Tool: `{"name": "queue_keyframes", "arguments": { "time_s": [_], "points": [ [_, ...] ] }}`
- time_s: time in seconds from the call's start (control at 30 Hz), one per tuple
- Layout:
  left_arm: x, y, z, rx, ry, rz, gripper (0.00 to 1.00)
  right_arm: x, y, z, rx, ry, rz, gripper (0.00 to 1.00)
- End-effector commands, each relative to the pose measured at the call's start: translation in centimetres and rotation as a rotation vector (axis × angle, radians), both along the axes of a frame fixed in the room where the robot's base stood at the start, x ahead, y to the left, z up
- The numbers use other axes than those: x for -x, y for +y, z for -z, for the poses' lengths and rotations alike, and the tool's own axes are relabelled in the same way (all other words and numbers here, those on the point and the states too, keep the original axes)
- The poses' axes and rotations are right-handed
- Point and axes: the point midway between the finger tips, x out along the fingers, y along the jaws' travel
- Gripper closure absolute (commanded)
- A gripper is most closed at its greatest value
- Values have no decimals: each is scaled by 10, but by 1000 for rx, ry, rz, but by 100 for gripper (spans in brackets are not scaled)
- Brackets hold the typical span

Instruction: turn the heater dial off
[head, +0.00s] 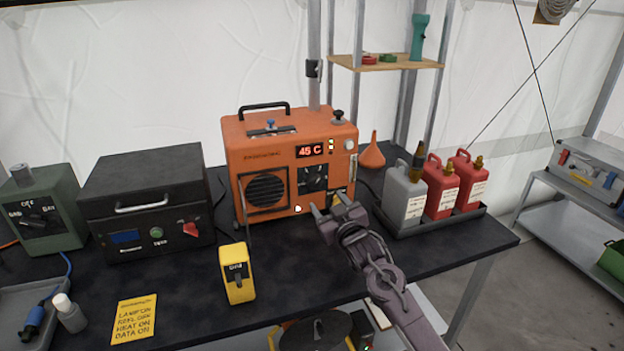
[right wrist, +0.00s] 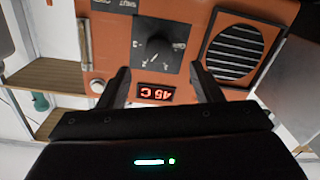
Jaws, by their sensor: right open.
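The orange heater (head: 233,150) stands on the dark table, and its red display (head: 311,151) reads 45 C. The black dial (head: 312,178) is on its front panel below the display, with a white pointer mark. My right gripper (head: 327,208) is just in front of the heater's lower right front, below and right of the dial. In the right wrist view, the picture is turned over, and the open jaws (right wrist: 163,82) frame the display, with the dial (right wrist: 158,53) beyond the fingertips. Nothing is between the fingers. My left gripper is not in view.
Right of the heater are an orange funnel (head: 371,154) and a tray (head: 440,226) with a grey and two red canisters. Left are a black box (head: 145,205) and a green box (head: 45,212). A yellow device (head: 237,273) stands in front.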

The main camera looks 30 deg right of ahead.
Motion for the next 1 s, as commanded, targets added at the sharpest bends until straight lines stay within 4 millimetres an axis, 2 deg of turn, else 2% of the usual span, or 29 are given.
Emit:
{"name": "queue_keyframes", "arguments": {
  "time_s": [0.17, 0.47, 0.7, 0.83, 0.97, 1.0],
  "points": [
    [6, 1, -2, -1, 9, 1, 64, -15, -6, -5, 3, -19, 1, 41],
    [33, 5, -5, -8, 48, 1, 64, -60, -15, -4, 2, -16, 1, 41],
    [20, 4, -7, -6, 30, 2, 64, -77, -19, -3, 2, -16, 1, 41],
    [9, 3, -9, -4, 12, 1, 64, -78, -19, -2, 3, -14, 0, 41],
    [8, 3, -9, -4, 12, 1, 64, -78, -19, -2, 3, -14, 0, 41],
    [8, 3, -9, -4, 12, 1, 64, -78, -19, -2, 3, -14, 0, 44]
  ]
}}
